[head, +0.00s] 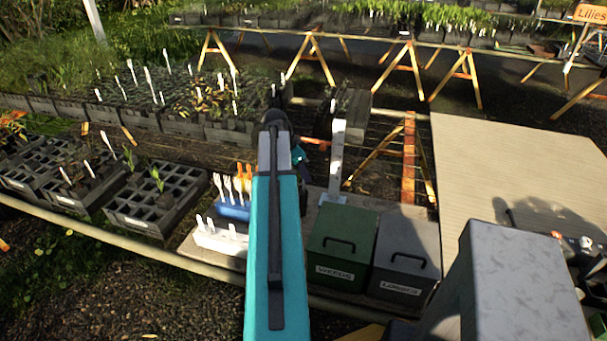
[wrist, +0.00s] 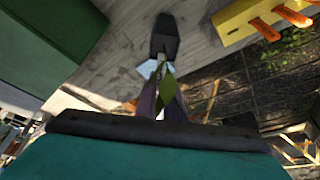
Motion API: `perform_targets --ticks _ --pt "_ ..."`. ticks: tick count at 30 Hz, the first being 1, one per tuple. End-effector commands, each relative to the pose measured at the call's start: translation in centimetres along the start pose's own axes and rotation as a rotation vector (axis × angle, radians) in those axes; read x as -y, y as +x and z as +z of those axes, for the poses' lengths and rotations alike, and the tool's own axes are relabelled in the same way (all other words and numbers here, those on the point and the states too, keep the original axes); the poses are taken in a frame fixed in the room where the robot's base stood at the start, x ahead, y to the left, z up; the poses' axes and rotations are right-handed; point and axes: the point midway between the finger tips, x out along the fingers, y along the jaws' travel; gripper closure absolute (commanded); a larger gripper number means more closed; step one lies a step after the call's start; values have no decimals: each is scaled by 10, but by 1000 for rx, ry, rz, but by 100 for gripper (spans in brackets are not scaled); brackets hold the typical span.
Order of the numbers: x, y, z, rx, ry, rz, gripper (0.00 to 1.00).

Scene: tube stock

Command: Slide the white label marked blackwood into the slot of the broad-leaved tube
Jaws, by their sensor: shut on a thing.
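In the wrist view, a dark tube (wrist: 165,38) shows on the grey bench, just beyond my fingertips, with a broad green leaf (wrist: 167,92) in front of them. My gripper (wrist: 160,85) is shut, its two fingers close together at the leaf. A white piece (wrist: 149,68), apparently the label, shows at the fingertips; its writing cannot be read. Leaf and fingers hide much of it, and I cannot tell whether it touches the tube's slot. In the head view my teal arm hides the tube and fingertips.
A green WEEDS bin (head: 340,243) and a grey LOSSES bin (head: 405,255) stand right of my arm. A blue rack (head: 232,212) and a white rack (head: 220,241) of labels stand left. A yellow rack (wrist: 236,20) holds orange labels. A crate (head: 155,215) holds seedlings.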

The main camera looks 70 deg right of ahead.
Motion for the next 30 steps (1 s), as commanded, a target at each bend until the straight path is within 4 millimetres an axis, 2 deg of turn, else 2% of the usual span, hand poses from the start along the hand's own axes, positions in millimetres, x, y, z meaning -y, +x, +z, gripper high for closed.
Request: perform_targets --ticks 17,18,22,30 --pt "1 5 2 0 -1 -1 100" --pt "1 5 2 0 -1 -1 90" --pt "1 4 2 0 -1 -1 70" --pt "1 4 2 0 -1 -1 70"
